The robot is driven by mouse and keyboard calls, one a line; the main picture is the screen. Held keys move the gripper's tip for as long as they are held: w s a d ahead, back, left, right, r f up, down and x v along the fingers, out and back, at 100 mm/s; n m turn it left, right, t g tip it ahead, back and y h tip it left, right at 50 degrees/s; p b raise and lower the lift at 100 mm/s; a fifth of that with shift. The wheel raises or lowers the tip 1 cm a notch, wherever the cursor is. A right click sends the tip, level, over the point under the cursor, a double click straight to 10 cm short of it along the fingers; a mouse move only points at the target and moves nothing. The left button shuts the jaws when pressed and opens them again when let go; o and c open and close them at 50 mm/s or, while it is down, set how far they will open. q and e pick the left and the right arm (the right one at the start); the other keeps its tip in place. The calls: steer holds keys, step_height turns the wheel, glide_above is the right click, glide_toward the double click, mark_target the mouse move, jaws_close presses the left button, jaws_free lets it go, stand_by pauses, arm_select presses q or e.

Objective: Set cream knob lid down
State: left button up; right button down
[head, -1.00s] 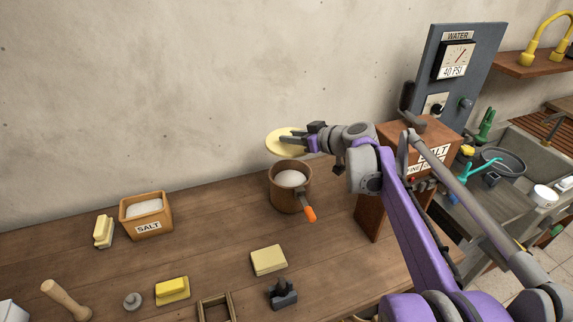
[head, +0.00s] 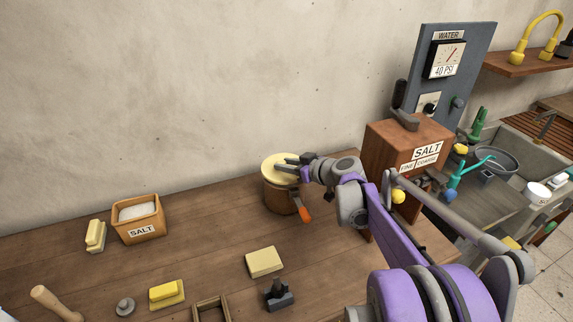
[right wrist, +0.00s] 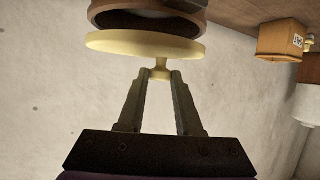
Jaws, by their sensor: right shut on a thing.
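The cream lid (head: 272,164) is a flat round disc at the mouth of the brown pot (head: 280,195), which has an orange-tipped handle (head: 304,213). In the right wrist view the cream lid (right wrist: 140,43) lies close to the pot rim (right wrist: 110,14), with a dark part of the opening showing between them. I cannot tell if lid and rim touch. My right gripper (head: 285,164) is shut on the lid's knob (right wrist: 160,72), its fingers on either side. The head view mostly hides the knob. My left gripper is not in view.
A brown salt box (head: 405,150) stands right of the pot. A salt crate (head: 138,232) and a yellow block (head: 95,236) are at the left. A cream block (head: 264,262) and a dark tool (head: 279,296) lie in front. Bare table separates the pot from the salt crate.

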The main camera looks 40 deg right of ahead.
steer(key=shift+f, duration=0.55)
steer(key=c, duration=0.6)
jaws_free()
steer(key=shift+r, duration=0.15)
steer(key=shift+s+d+r, duration=0.1)
steer(key=shift+s+r, duration=0.3)
steer(key=shift+r, duration=0.35)
steer(key=v, duration=1.1)
steer(key=shift+s+f+p, duration=0.1)
steer(key=shift+p, duration=0.2)
